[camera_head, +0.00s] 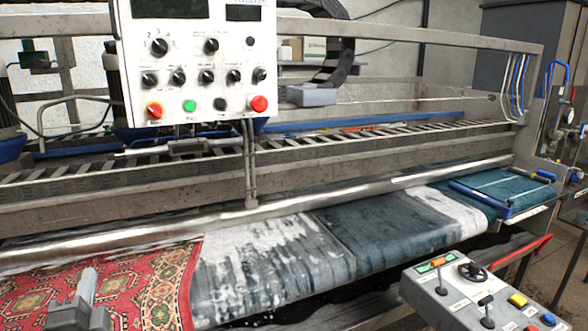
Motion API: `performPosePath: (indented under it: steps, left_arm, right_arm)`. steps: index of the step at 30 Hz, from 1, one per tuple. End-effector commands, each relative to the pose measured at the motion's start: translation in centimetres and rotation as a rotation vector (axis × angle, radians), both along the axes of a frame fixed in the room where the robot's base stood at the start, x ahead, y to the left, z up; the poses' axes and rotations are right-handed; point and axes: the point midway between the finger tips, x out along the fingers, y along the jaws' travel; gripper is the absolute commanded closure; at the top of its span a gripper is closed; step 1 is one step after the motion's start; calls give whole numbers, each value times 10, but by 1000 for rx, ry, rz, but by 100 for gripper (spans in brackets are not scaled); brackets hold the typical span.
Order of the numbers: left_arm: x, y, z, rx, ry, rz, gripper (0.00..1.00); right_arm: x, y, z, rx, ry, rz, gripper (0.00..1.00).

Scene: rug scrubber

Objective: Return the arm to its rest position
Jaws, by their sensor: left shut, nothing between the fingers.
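My left gripper (86,286) shows at the bottom left of the head view. It is shut and empty, its grey fingers pointing up in the picture. It stands in front of the red patterned rug (150,290); I cannot tell whether it touches the rug. Most of my left arm is out of the picture. My right gripper is not in view.
The rug scrubber's metal roller (250,212) crosses behind the rug. A white control panel (195,60) with knobs hangs at the upper left. A grey control box (480,290) stands at the lower right. A foamy wet belt (270,265) lies between.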

Motion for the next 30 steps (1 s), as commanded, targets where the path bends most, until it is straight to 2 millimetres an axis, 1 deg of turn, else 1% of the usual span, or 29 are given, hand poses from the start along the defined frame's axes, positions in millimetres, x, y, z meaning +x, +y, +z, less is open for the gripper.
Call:
performPosePath:
  steps: [1,2,3,5,6,8,9,11,12,14,15,17,18,20,21,24,26,29,30]
  left_arm:
    - [-17,8,-38,-167,83,27,100]
    - [-27,11,-59,-266,130,47,100]
    - [-41,14,-85,-388,190,75,100]
    - [-66,15,-124,-567,280,126,100]
    - [-84,13,-149,-679,340,163,100]
    - [-112,7,-182,-834,427,222,100]
    - [-131,1,-200,-927,479,261,100]
    - [-158,-8,-223,-1048,550,318,100]
    - [-175,-14,-236,-1119,595,356,100]
    - [-199,-25,-252,-1217,656,410,100]
    - [-215,-33,-260,-1275,697,447,100]
    - [-238,-44,-271,-1356,753,499,100]
    - [-254,-52,-277,-1408,790,536,100]
    - [-276,-64,-284,-1479,844,589,100]
    - [-291,-72,-287,-1525,881,625,100]
    - [-278,-67,-313,-1515,883,626,100]
    - [-274,-65,-328,-1514,887,630,100]
    - [-269,-62,-355,-1514,897,639,100]
    - [-267,-61,-366,-1514,901,643,100]
  right_arm:
    - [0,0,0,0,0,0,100]
    - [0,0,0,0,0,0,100]
    - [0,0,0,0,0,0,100]
    - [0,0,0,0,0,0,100]
    - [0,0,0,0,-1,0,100]
    - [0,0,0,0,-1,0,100]
    - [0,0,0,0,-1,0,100]
    - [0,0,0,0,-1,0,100]
    - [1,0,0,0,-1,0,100]
    - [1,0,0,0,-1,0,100]
    - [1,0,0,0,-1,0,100]
    - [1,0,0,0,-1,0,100]
    - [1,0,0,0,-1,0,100]
    - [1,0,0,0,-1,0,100]
    - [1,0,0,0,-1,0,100]
    - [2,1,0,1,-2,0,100]
    - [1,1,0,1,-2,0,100]
    - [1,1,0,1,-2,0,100]
    - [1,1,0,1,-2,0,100]
